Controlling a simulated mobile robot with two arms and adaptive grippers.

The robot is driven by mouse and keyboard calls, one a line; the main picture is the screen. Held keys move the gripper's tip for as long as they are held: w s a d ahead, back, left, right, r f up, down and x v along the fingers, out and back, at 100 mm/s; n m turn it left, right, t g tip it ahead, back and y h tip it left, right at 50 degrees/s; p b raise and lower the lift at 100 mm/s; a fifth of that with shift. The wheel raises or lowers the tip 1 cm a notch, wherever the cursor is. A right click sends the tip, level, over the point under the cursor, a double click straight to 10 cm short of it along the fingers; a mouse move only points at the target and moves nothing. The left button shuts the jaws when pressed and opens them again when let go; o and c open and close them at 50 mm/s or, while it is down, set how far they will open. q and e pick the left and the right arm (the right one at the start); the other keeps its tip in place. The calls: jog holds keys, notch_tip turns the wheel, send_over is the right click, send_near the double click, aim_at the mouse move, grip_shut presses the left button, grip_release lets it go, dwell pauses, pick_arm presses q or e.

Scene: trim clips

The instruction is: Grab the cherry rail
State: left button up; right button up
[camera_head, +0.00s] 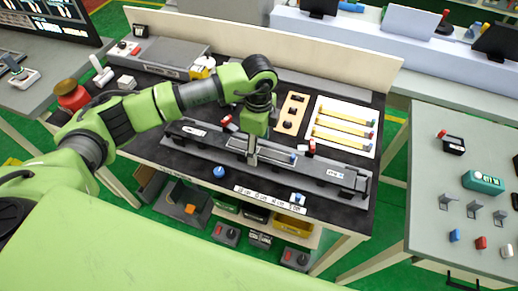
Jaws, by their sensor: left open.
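Three long yellow-tan rails lie side by side on a white board at the back right of the dark bench: a far rail (346,113), a middle rail (342,126) and a near rail (338,138). Small coloured marks show at their right ends, one of them reddish; I cannot tell surely which rail is the cherry one. My left gripper (252,160) points down over the middle of a long grey fixture (320,173), left of the board and apart from the rails. It is open; its fingertips are small here. My right gripper is not in view.
A wooden block (292,113) with dark knobs sits left of the white board (326,103). A blue knob (219,172) is at the bench front. A low cream wall (300,55) closes the back.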

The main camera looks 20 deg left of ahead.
aim_at(259, 150)
pick_arm(q)
notch_tip(259, 150, down, 2)
jog(key=shift+f+p, duration=0.1)
jog(key=shift+p, duration=0.25)
jog(key=shift+f, duration=0.4)
jog(key=c, duration=1.4)
jog(key=shift+c, duration=0.2)
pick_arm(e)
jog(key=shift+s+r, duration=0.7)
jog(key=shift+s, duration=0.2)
pick_arm(q)
jog(key=shift+w+r, duration=0.1)
jog(key=shift+r, duration=0.1)
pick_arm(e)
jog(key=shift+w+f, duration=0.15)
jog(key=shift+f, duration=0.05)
